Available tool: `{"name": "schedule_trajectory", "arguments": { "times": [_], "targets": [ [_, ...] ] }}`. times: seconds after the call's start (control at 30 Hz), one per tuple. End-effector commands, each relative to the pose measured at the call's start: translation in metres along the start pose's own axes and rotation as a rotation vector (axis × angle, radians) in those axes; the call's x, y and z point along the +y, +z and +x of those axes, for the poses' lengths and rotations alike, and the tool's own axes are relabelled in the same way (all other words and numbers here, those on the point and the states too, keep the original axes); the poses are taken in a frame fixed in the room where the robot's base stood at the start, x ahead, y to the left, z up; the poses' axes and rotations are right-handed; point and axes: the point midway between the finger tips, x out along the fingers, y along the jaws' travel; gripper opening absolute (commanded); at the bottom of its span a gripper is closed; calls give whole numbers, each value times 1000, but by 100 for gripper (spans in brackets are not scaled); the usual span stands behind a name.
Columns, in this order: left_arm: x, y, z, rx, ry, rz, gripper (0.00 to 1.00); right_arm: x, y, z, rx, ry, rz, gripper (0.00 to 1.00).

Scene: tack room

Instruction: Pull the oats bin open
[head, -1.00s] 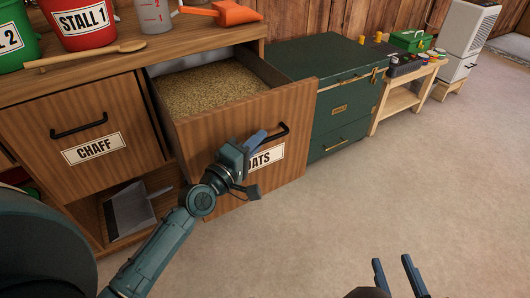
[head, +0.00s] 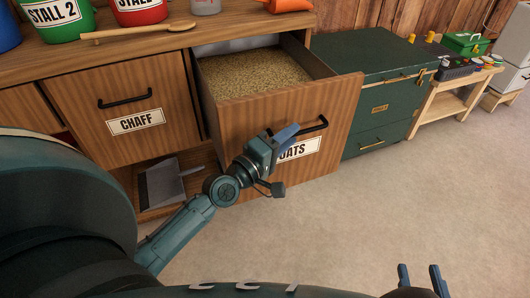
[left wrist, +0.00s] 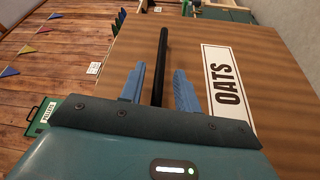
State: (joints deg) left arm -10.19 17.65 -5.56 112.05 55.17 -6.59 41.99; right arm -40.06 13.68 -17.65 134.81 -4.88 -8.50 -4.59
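The oats bin (head: 235,125) is a wooden tilt-out or drawer front labelled OATS. It stands out from the cabinet, and the grain (head: 250,75) inside shows. Its black bar handle (head: 314,125) is partly hidden by my left gripper (head: 283,133) in the head view. In the left wrist view, the handle (left wrist: 162,60) runs between the two blue fingers of my left gripper (left wrist: 160,80), with a narrow gap on each side. That gripper is open around it. My right gripper (head: 422,280) is open and empty at the bottom right, away from the bin.
The closed chaff bin (head: 90,92) is left of the oats bin. A dustpan (head: 160,182) lies in the shelf below. A green chest (head: 385,105) stands to the right, with a low wooden bench (head: 450,105) beyond. The floor (head: 340,220) in front is clear.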

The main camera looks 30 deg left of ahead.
Motion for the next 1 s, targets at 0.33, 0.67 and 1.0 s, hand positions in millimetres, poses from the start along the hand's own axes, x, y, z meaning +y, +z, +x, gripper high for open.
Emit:
{"name": "schedule_trajectory", "arguments": {
  "times": [0.33, 0.67, 1.0],
  "targets": [
    [-2, 1, -77, -4, -6, 4, 32, 0, 1, 0, 3, 3, -2, 36],
    [0, 0, -106, -1, -2, 2, 32, 0, 0, 0, 16, -1, -13, 36],
    [0, 0, -107, 0, -1, 1, 32, 0, 1, -1, 17, -6, -17, 36]
  ]
}}
